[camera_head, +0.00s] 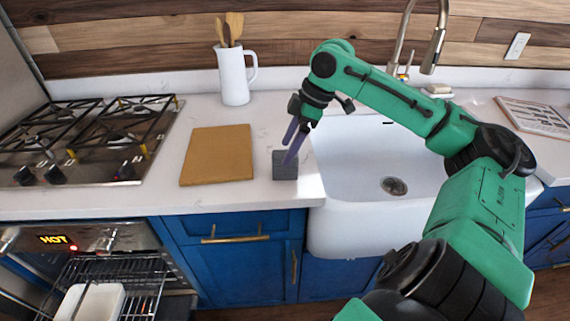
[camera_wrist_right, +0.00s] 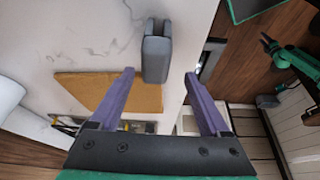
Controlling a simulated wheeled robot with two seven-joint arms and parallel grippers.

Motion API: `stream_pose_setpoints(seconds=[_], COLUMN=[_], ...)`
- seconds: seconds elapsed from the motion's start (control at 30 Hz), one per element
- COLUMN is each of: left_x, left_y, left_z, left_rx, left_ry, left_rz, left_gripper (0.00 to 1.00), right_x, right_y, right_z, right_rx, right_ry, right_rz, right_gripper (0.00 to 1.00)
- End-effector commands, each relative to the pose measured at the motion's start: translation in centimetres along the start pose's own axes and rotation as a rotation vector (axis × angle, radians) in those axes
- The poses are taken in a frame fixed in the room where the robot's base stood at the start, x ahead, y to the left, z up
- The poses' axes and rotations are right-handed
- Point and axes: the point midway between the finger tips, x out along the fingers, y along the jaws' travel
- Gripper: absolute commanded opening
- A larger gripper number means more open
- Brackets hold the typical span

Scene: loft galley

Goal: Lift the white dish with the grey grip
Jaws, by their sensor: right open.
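The grey grip (camera_head: 285,165) is a small dark grey block on the counter near its front edge, between the cutting board and the sink. My right gripper (camera_head: 292,147) is open, its purple fingers pointing down at the grip. In the right wrist view the grip (camera_wrist_right: 157,58) shows ahead, between the lines of the two open fingers (camera_wrist_right: 160,78), with a gap on each side. The white dish (camera_head: 103,300) is on the oven rack at the lower left, partly cut off by the picture's edge. My left gripper is not in view.
The oven (camera_head: 62,240) is open, shows "HOT", and its rack (camera_head: 140,275) is out. A brown cutting board (camera_head: 217,155) lies left of the grip. A white jug (camera_head: 233,78) with utensils stands behind. The sink (camera_head: 345,165) is to the right, the stove (camera_head: 85,140) left.

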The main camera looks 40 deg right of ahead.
Motion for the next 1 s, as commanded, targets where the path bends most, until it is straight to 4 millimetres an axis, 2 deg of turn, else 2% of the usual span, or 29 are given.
stream_pose_setpoints(seconds=[0.13,0.3,0.4,0.63,0.67,0.8,0.87,1.0], left_x=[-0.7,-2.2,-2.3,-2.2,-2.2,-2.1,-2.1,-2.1], left_y=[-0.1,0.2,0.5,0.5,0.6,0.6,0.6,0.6], left_z=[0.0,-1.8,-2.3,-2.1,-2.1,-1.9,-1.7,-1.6], left_rx=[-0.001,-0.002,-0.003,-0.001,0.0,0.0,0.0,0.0], left_ry=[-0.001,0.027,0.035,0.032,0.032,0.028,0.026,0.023], left_rz=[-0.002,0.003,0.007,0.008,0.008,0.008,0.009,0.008], left_gripper=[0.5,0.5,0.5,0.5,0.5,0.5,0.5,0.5], right_x=[2.0,4.7,6.6,7.4,7.4,7.3,7.3,7.3], right_y=[0.0,-0.1,-0.1,0.0,0.0,0.0,0.0,0.0], right_z=[-0.1,-0.2,0.0,0.1,0.1,0.1,0.1,0.1], right_rx=[0.001,0.0,0.0,-0.001,-0.001,0.0,0.0,0.0], right_ry=[0.0,0.002,0.003,0.001,0.001,0.0,0.0,0.0], right_rz=[-0.001,-0.004,-0.002,0.002,0.002,0.002,0.002,0.002], right_gripper=[0.8,0.8,0.8,0.8,0.76,0.23,0.0,0.0])
